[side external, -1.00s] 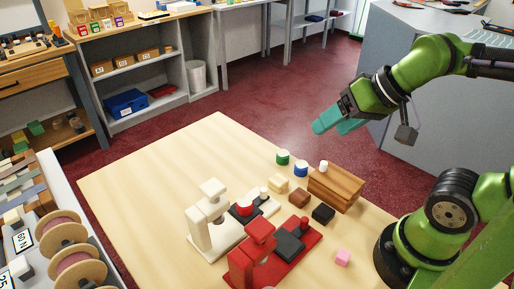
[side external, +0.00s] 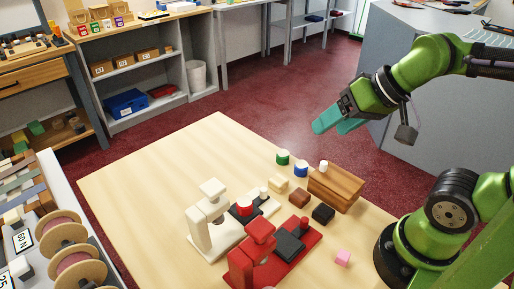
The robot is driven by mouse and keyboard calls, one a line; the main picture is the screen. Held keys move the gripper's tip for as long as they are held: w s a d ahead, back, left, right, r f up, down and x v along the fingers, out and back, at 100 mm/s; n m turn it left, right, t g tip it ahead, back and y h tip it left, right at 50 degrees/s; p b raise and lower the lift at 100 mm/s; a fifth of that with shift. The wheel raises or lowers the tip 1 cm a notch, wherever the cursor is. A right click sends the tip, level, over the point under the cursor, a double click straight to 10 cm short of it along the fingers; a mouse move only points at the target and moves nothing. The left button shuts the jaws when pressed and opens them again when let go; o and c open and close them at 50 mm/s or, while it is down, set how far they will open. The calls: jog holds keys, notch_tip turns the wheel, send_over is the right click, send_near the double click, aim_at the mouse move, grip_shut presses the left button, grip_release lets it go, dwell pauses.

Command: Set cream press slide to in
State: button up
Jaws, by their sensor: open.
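The cream press (side external: 203,222) stands upright on the wooden table, left of the red press. Its dark slide (side external: 262,205) extends out on the right side of its base, with a small cream knob at its far end. A red-and-white round piece (side external: 244,206) sits on or beside the slide near the press head; I cannot tell which. My gripper (side external: 328,127), with teal fingers, is open and empty. It hangs in the air above and behind the table's right part, well apart from the cream press.
The red press (side external: 252,262) with a dark slide stands close in front. A wooden box (side external: 336,188) with a white knob is at the right. The table's left part is clear.

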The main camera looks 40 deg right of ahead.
jog(key=shift+c, duration=0.3)
jog(key=shift+d, duration=0.2)
jog(key=shift+c, duration=1.3)
jog(key=shift+m+g+h, duration=0.5)
jog(key=shift+g+h, duration=0.2)
jog(key=shift+h, duration=0.1)
jog(key=w+d+f, duration=0.2)
jog(key=shift+d+f, duration=0.25)
jog(key=shift+d, duration=0.15)
jog(key=shift+c, duration=0.3)
jog(key=n+g+y, duration=0.3)
jog(key=n, duration=1.1)
send_near(264, 189)
jog(key=x, duration=0.8)
jog(key=shift+a+f, duration=0.15)
jog(key=shift+f, duration=0.15)
jog(key=shift+c, duration=0.3)
grip_shut()
